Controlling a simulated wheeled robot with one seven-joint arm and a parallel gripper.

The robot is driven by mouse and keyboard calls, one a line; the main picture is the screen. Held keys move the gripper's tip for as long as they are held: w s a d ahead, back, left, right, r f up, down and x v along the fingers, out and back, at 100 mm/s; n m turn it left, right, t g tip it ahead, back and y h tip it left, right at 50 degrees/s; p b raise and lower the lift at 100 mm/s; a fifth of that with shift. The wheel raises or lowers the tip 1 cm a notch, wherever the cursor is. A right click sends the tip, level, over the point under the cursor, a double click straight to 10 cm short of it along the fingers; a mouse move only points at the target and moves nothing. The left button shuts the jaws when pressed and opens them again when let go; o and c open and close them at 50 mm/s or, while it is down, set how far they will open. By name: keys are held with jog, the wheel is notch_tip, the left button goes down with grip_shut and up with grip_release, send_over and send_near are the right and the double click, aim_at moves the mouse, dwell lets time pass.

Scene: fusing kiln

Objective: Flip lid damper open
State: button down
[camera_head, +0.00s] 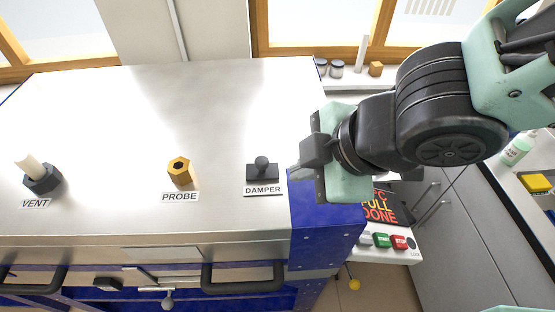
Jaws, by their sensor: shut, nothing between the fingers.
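The damper (262,168) is a small dark block with a round knob on top, on the right part of the kiln's metal lid (130,110). A white label reading DAMPER (263,190) lies just in front of it. My gripper (295,174) is shut and empty, a short way right of the damper near the lid's right edge. It looks apart from the knob; its height above the lid is hard to tell. My arm comes in from the upper right and hides part of the lid's right edge.
A brass hex probe fitting (179,171) and a dark vent fitting with a pale plug (40,177) stand left on the lid. A control panel with green and red buttons (399,242) is at right. Black handles (243,278) line the front. The lid's back is clear.

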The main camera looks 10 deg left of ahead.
aim_at(262, 166)
jog(key=shift+f, duration=0.15)
jog(key=b+x, duration=0.4)
jog(key=x, duration=0.5)
jog(key=shift+f, duration=0.1)
jog(key=w+p, duration=0.1)
jog(key=w+a+p, duration=0.1)
jog(key=w, duration=0.1)
jog(key=shift+a+f, duration=0.15)
jog(key=shift+f, duration=0.05)
jog(key=shift+w+a+f+p, duration=0.25)
jog(key=shift+w+a+p, duration=0.05)
jog(key=shift+w+p, duration=0.25)
jog(key=shift+w+a+p, duration=0.2)
jog(key=shift+w+p, duration=0.15)
jog(key=shift+w, duration=0.55)
jog(key=shift+w+a+p, duration=0.2)
jog(key=shift+w+p, duration=0.1)
jog(key=shift+w, duration=0.6)
jog(key=shift+w+a+p, duration=0.2)
jog(key=shift+w+p, duration=0.15)
jog(key=shift+w, duration=0.55)
